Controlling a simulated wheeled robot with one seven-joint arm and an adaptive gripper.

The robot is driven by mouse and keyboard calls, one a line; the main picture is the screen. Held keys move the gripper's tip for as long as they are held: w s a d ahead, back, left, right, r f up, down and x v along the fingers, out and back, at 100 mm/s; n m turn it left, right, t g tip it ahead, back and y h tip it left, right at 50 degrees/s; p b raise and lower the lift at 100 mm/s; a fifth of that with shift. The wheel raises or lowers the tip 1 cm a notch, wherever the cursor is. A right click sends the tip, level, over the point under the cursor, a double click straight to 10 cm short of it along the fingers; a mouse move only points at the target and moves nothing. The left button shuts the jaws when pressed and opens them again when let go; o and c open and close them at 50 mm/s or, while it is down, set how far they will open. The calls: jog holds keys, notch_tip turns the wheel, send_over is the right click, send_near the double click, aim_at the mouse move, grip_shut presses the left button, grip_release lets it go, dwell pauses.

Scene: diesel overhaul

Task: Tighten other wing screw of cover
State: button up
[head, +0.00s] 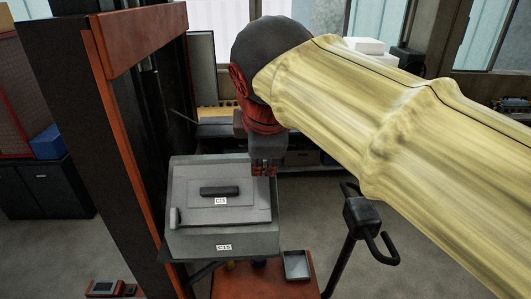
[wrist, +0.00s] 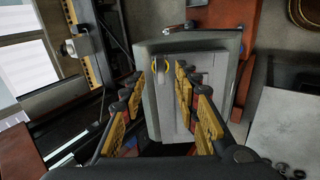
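A small pale fitting (head: 174,216), possibly a wing screw, sits at the cover's left edge. My gripper (head: 264,169) points down at the cover's far right corner, where its fingers hide what is beneath. In the wrist view my gripper (wrist: 158,88) has its fingers apart. A small pale piece with yellow edges (wrist: 160,76) shows between them on the grey cover (wrist: 199,80); I cannot tell if they touch it.
An orange-and-black upright frame (head: 118,130) stands close to the left of the box. A small dark tray (head: 296,265) lies on the orange surface (head: 240,285) below it. A black stand with handles (head: 362,217) rises at the right. Open floor shows beyond.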

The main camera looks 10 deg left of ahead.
aim_at(263, 163)
jog(key=shift+f, duration=0.15)
jog(key=shift+b+x, duration=0.8)
jog(key=shift+x, duration=1.05)
jog(key=c, duration=0.4)
jog(key=c, duration=0.3)
grip_shut()
jog(key=shift+m+b, duration=0.55)
jog(key=shift+m, duration=0.45)
jog(key=shift+m+b, duration=0.45)
jog(key=shift+m, duration=0.95)
